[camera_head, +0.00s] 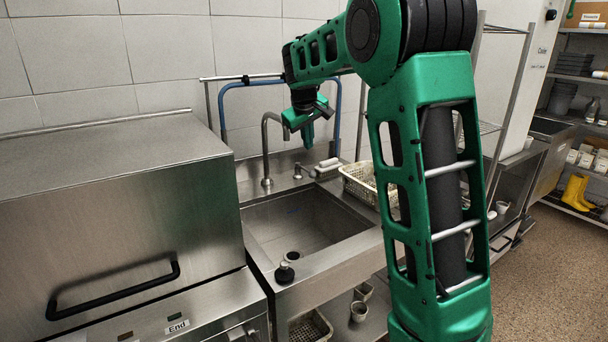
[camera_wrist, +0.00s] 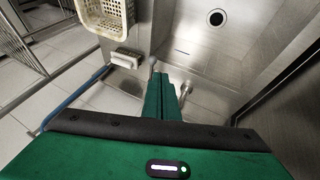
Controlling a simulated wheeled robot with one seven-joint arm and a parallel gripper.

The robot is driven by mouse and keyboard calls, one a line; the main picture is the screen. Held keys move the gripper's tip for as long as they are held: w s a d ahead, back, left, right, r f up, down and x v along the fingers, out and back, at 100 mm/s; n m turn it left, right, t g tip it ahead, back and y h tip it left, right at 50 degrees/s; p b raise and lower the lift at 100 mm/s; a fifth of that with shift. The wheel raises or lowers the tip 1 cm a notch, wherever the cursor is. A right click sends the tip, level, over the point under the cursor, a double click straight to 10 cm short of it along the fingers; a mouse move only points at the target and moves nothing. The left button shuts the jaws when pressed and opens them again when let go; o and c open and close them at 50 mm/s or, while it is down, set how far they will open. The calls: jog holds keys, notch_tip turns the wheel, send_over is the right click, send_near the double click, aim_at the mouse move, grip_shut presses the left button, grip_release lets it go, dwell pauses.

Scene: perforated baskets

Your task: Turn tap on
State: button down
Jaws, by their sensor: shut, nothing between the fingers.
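The tap (camera_head: 266,150) is a tall metal gooseneck at the back of the sink. A small metal fitting that looks like its lever (camera_head: 298,171) stands on the ledge to its right. My green gripper (camera_head: 309,142) points down beside the spout, above the ledge, with its fingers shut and empty. In the wrist view the gripper (camera_wrist: 161,78) has its closed fingers between a small metal piece at the tips and a metal rod (camera_wrist: 185,91) on the right. I cannot tell whether the fingers touch either. No water stream is visible.
The sink (camera_head: 305,225) is empty, with a dark drain (camera_wrist: 216,17). A perforated cream basket (camera_head: 360,180) stands right of it, near a small whitish block (camera_head: 328,163). A blue hose (camera_head: 338,110) arches behind. A closed steel machine (camera_head: 110,210) borders the left.

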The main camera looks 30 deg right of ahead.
jog(key=w, duration=0.2)
send_near(305, 170)
jog(key=s+f, duration=0.3)
jog(key=f, duration=0.1)
jog(key=shift+x, duration=0.8)
jog(key=shift+a, duration=0.15)
jog(key=shift+w+a+n, duration=0.1)
jog(key=shift+a+n, duration=0.05)
jog(key=shift+n, duration=0.15)
jog(key=shift+t, duration=0.3)
